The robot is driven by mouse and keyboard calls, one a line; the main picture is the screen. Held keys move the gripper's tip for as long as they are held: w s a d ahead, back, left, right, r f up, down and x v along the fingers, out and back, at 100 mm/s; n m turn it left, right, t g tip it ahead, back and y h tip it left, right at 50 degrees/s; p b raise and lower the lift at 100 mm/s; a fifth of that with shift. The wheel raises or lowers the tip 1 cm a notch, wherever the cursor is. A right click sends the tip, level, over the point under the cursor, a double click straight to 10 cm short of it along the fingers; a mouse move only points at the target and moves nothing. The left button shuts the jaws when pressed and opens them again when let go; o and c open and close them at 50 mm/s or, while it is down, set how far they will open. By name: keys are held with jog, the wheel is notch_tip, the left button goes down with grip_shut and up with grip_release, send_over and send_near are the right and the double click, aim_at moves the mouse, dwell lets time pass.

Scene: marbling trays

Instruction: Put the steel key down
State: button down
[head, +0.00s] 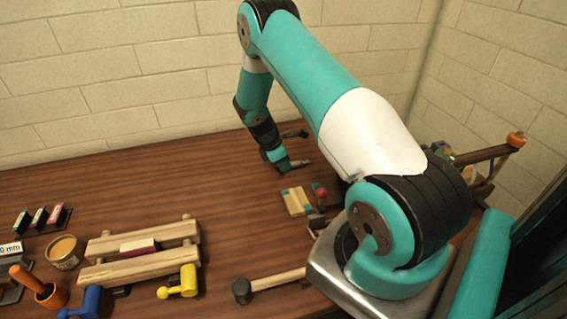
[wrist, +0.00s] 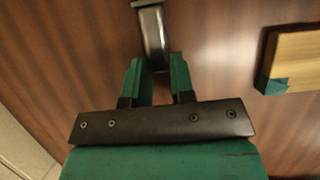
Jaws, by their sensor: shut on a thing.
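My gripper (wrist: 157,62) is shut on the steel key (wrist: 151,28), a grey metal piece that reaches out ahead of the fingertips in the wrist view. In the head view my gripper (head: 300,164) is low over the far middle part of the wooden table (head: 190,175). I cannot tell whether the key touches the table.
A pale wooden block with teal ends (head: 297,201) lies nearer than my gripper; it shows at right in the wrist view (wrist: 298,55). A black-headed mallet (head: 243,291), a yellow mallet (head: 178,283) and a wooden rack (head: 140,268) are nearer. The table left of my gripper is clear.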

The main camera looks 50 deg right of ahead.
jog(key=shift+s+a+f, duration=0.1)
jog(key=shift+s+f, duration=0.05)
jog(key=shift+f, duration=0.45)
jog(key=c, duration=1.1)
grip_release()
jog(key=shift+f, duration=0.1)
jog(key=shift+o, duration=0.6)
jog(key=shift+s, duration=0.1)
jog(key=d+b+v, duration=0.1)
jog(key=b+v, duration=0.1)
jog(key=v, duration=1.1)
jog(key=s+a+r+m+t+y, duration=0.1)
jog(key=a+r+y, duration=0.1)
jog(key=a+r, duration=0.45)
jog(key=s+a+r+m+t+y, duration=0.15)
jog(key=a+r, duration=0.25)
jog(key=a, duration=0.6)
jog(key=s+a+r+m+y, duration=0.1)
jog(key=s+a+r, duration=0.3)
jog(key=s+a, duration=0.5)
jog(key=s+a+r+m+y, duration=0.1)
jog(key=s+a+r+y, duration=0.2)
jog(key=s, duration=1)
jog(key=a+r, duration=0.2)
jog(key=a, duration=0.3)
jog(key=shift+a+y, duration=0.35)
jog(key=shift+a, duration=0.05)
jog(key=shift+s+r, duration=0.1)
